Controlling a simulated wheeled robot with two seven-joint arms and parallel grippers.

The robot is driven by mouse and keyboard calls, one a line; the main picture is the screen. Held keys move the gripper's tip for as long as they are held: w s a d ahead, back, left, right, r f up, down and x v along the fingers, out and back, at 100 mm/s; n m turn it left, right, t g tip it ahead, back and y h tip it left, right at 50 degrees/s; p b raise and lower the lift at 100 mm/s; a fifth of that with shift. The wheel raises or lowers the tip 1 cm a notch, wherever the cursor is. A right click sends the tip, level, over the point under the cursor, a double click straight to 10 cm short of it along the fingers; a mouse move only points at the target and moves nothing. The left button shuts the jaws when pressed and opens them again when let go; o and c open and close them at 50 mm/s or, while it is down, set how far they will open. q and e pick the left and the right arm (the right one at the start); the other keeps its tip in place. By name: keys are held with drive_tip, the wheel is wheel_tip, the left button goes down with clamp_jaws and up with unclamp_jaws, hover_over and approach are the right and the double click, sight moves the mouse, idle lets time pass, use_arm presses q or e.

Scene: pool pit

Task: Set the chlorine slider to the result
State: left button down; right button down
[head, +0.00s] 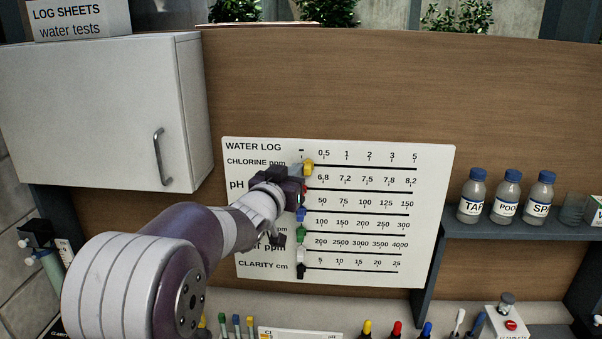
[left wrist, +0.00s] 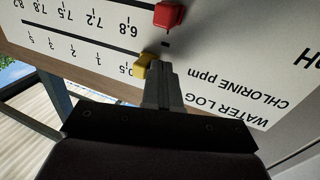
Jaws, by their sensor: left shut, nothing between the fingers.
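The white water log board (head: 432,160) has a chlorine row at its top, marked –, 0.5, 1, 2, 3, 5. The yellow chlorine slider (head: 308,167) sits near the row's left end, between the dash and 0.5. The yellow slider also shows in the left wrist view (left wrist: 141,66), where the picture is upside down. My left gripper (head: 298,169) is shut and empty, its tips right beside the slider on the dash side. They look touching or nearly so in the left wrist view (left wrist: 162,75). My right gripper is out of view.
The red pH slider (left wrist: 169,15) is close to my left fingertips. Blue (head: 300,214), green (head: 301,232) and other sliders sit below at the left ends. A white cabinet (head: 95,110) is left; bottles (head: 507,195) stand on the right shelf. A partly cut-off card (head: 300,334) lies below.

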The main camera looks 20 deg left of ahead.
use_arm(q)
drive_tip(key=shift+w+d+f+b, duration=0.15)
drive_tip(key=shift+d+b, duration=0.3)
drive_tip(key=shift+d, duration=0.25)
drive_tip(key=shift+w+d+b, duration=0.15)
drive_tip(key=shift+d+b, duration=0.25)
drive_tip(key=shift+d, duration=0.25)
drive_tip(key=shift+w+d+b, duration=0.2)
drive_tip(key=shift+d+b, duration=0.5)
drive_tip(key=shift+w+d+b, duration=0.2)
drive_tip(key=shift+d+b, duration=0.45)
drive_tip(key=shift+d, duration=0.05)
drive_tip(key=shift+w+d+b, duration=0.25)
drive_tip(key=shift+d+b, duration=0.6)
drive_tip(key=shift+b, duration=0.2)
drive_tip(key=shift+a+r+p, duration=0.25)
drive_tip(key=shift+a+p, duration=0.05)
drive_tip(key=shift+p, duration=0.15)
drive_tip(key=shift+s+a, duration=0.2)
drive_tip(key=shift+a, duration=0.2)
drive_tip(key=shift+s+f, duration=0.1)
drive_tip(key=s+d+b, duration=0.1)
drive_tip(key=s+b, duration=0.4)
drive_tip(key=s, duration=0.1)
drive_tip(key=shift+s+d, duration=0.3)
drive_tip(key=shift+d, duration=0.1)
